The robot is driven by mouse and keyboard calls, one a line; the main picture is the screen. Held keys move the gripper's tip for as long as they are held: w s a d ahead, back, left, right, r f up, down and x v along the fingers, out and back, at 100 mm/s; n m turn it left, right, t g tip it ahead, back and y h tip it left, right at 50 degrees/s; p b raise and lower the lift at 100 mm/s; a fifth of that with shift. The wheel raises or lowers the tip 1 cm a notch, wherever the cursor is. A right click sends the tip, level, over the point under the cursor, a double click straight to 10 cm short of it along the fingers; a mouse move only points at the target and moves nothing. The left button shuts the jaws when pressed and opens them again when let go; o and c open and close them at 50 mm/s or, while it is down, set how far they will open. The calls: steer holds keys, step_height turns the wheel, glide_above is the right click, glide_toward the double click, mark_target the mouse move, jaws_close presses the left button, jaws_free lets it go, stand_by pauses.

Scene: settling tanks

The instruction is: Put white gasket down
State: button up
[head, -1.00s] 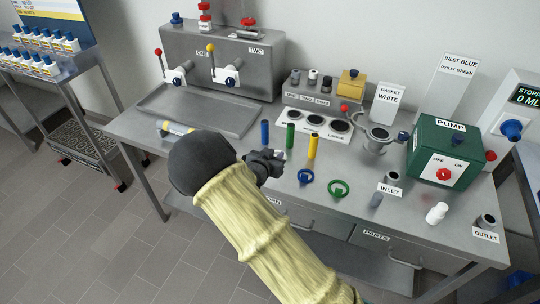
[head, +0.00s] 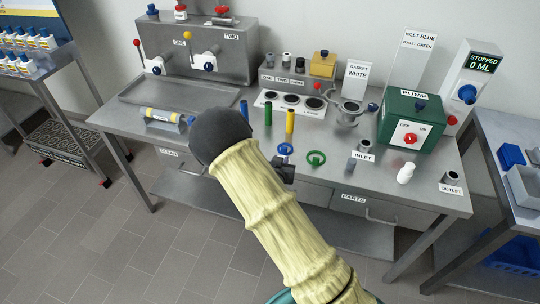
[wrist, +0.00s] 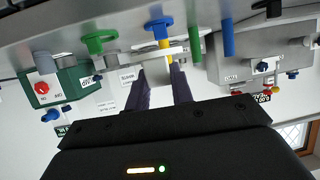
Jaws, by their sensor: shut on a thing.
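My gripper (head: 284,168) is near the front of the bench, close to the blue ring (head: 286,149) and left of the green ring (head: 316,158). In the wrist view my gripper (wrist: 160,88) is shut on a pale piece, the white gasket (wrist: 157,72), seen between its two dark fingers. In the head view my arm and gripper hide the gasket. The blue ring (wrist: 158,26) and the green ring (wrist: 100,41) also show in the wrist view. A sign (head: 356,76) reads "GASKET WHITE" and stands behind an open round metal housing (head: 349,111).
A wide tray (head: 172,95) lies at the left.

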steer(key=s+d+f+n+y, duration=0.2)
steer(key=s+d+f+y, duration=0.1)
steer(key=s+d+f, duration=0.4)
steer(key=shift+s+d+n, duration=0.25)
steer(key=shift+d+n, duration=0.15)
steer(key=shift+d, duration=0.6)
steer(key=shift+w+f, duration=0.1)
steer(key=shift+w, duration=0.1)
